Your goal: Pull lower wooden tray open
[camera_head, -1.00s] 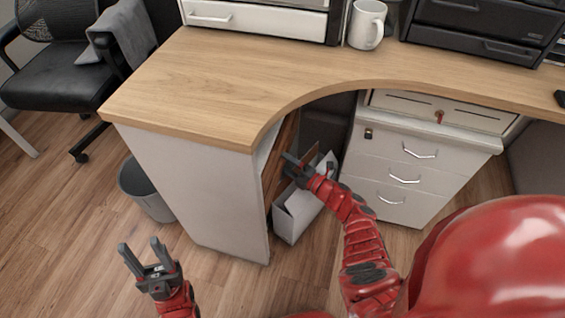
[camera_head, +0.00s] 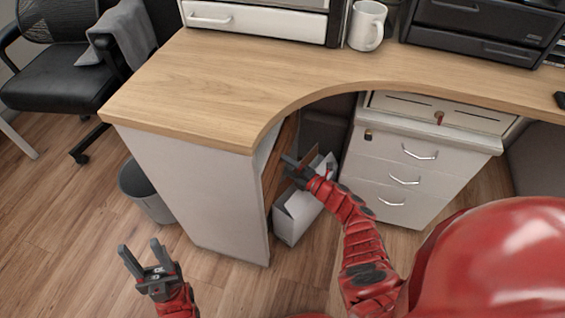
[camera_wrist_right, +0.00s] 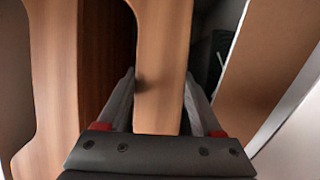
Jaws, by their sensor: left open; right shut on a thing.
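Wooden tray parts (camera_head: 281,160) show as a narrow brown strip under the desk, just inside the white side panel. My right gripper (camera_head: 289,163) is beside them, low under the desk's curved edge. In the right wrist view, a wooden tray edge (camera_wrist_right: 161,65) runs between my right gripper's fingers (camera_wrist_right: 160,100), which are shut on it. A second wooden piece (camera_wrist_right: 52,70) stands to its left with a dark gap between. The rest of the trays is hidden by the desk. My left gripper (camera_head: 140,248) is open and empty above the floor, at lower left.
A white box (camera_head: 297,215) stands on the floor right by my right gripper. A white drawer cabinet (camera_head: 400,170) is to the right. The desk top (camera_head: 210,85) overhangs the space. A grey bin (camera_head: 145,190) stands left of the side panel (camera_head: 195,190).

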